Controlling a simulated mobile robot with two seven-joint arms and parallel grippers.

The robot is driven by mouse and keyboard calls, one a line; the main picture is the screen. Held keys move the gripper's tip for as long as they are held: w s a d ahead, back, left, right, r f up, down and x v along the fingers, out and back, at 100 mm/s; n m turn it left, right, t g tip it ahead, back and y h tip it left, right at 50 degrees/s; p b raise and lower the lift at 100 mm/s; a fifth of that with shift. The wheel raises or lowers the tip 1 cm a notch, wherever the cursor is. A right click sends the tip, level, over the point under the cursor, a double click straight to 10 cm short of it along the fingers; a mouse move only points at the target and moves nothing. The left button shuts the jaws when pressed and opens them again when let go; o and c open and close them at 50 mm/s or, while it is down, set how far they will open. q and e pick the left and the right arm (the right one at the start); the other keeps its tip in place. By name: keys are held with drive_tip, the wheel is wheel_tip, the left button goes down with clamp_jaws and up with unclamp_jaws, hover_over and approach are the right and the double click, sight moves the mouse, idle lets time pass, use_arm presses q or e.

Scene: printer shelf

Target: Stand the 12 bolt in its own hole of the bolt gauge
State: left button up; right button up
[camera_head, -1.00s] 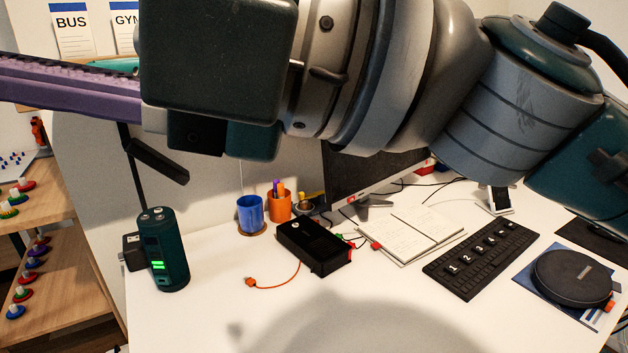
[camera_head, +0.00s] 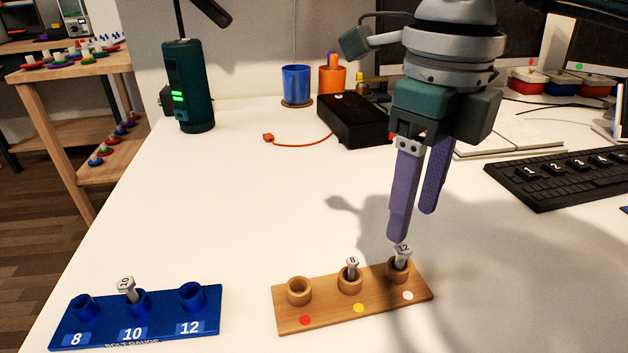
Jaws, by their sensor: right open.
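The 12 bolt (camera_head: 402,255) stands slightly tilted in the right hole of the wooden rack (camera_head: 330,317), by a white dot. The 8 bolt (camera_head: 352,267) is in the rack's middle hole, and the left hole is empty. The blue bolt gauge (camera_head: 85,338) lies to the left, its holes marked 8, 10 and 12. The 10 bolt (camera_head: 128,288) stands in its 10 hole; the 8 and 12 holes (camera_head: 192,297) are empty. My right gripper (camera_head: 414,226) is open and empty, pointing down just above the 12 bolt. My left gripper is out of view.
A black box (camera_head: 352,122) with an orange cable and a blue cup (camera_head: 297,84) stand behind. A dark green device (camera_head: 189,90) stands at the back left, and a keyboard (camera_head: 560,178) lies at the right. The white table between gauge and green device is clear.

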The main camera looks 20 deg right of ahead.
sight(404, 248)
drive_tip(key=f, duration=0.4)
drive_tip(key=f+b, duration=0.1)
drive_tip(key=f, duration=0.1)
drive_tip(key=shift+w+d, duration=0.15)
drive_tip(key=shift+w, duration=0.1)
drive_tip(key=shift+c, duration=0.3)
clamp_jaws()
